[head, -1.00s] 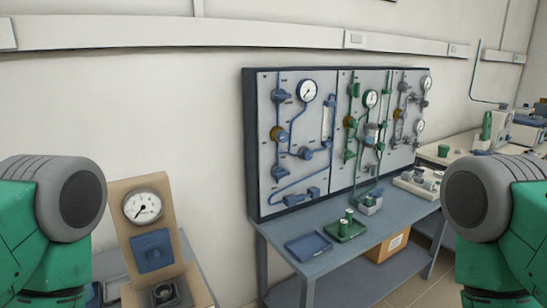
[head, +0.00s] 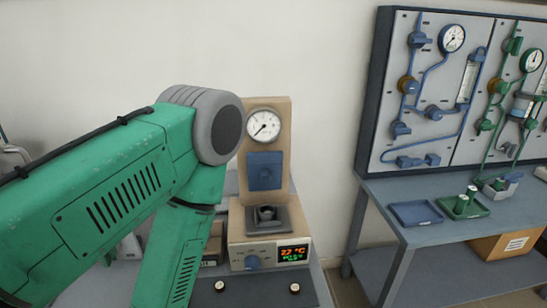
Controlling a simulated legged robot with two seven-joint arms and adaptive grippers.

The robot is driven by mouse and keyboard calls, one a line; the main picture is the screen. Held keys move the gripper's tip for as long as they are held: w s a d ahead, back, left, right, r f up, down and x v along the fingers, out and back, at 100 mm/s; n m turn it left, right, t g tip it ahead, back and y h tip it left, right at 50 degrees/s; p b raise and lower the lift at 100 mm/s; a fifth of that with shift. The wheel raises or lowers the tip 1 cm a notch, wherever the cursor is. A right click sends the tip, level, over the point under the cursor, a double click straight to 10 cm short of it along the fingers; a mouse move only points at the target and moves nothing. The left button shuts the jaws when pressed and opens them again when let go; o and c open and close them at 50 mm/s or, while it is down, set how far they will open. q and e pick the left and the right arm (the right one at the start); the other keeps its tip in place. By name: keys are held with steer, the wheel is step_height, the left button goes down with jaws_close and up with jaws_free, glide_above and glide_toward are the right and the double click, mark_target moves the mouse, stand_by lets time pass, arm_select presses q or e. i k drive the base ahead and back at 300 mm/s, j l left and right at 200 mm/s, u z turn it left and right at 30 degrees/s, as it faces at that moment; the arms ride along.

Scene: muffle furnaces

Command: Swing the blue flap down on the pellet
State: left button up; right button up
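The blue flap (head: 265,171) stands upright against the tan back panel of a small device, under a round dial gauge (head: 263,126). Below it, a grey square seat (head: 283,221) on the device's base holds a dark round part; I cannot make out the pellet clearly there. My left arm fills the left of the head view, its forearm pointing down past the device's left side. The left gripper is below the picture edge. My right arm and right gripper are not in view.
To the right, a table (head: 400,222) holds a blue tray (head: 416,213) and a green tray (head: 482,209) before a piping panel (head: 388,120). A cardboard box (head: 493,247) sits below.

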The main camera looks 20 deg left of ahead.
mark_target(264, 169)
steer(key=i+l+u, duration=0.2)
steer(key=l, duration=0.25)
steer(key=l+u, duration=0.2)
steer(key=l, duration=0.25)
steer(key=i+l+u, duration=0.2)
steer(key=l, duration=0.3)
